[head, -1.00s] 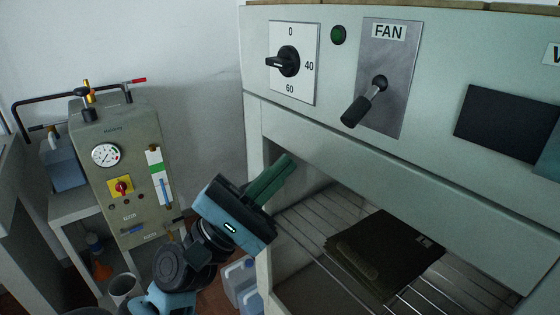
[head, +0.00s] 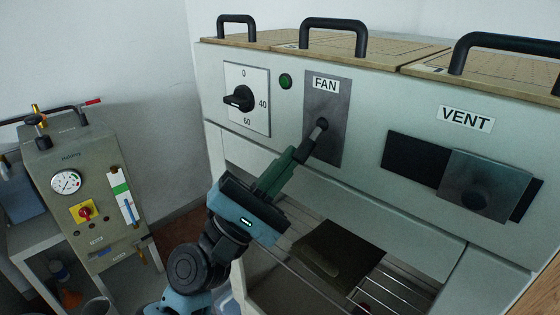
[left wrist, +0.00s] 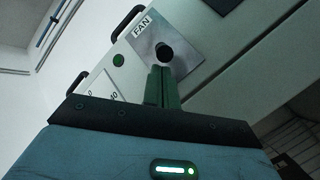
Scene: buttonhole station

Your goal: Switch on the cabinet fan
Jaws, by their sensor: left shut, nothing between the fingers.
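The fan switch is a lever with a black handle (head: 306,147) on a grey metal plate (head: 338,98) labelled FAN on the cabinet front. The handle slants down and out from its pivot. My left gripper (head: 289,160) is shut and empty, with its green fingertips right at the handle's lower end. In the left wrist view the handle's round black end (left wrist: 165,53) sits just beyond the closed fingertips (left wrist: 162,70). I cannot tell whether they touch. A green lamp (head: 285,81) left of the plate looks dim. My right gripper is out of view.
A dial (head: 239,98) marked 0, 40, 60 is left of the lever. A VENT slider plate (head: 487,184) is at the right. Black handles (head: 334,24) rise from the cabinet top. A gauge unit (head: 85,180) stands left.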

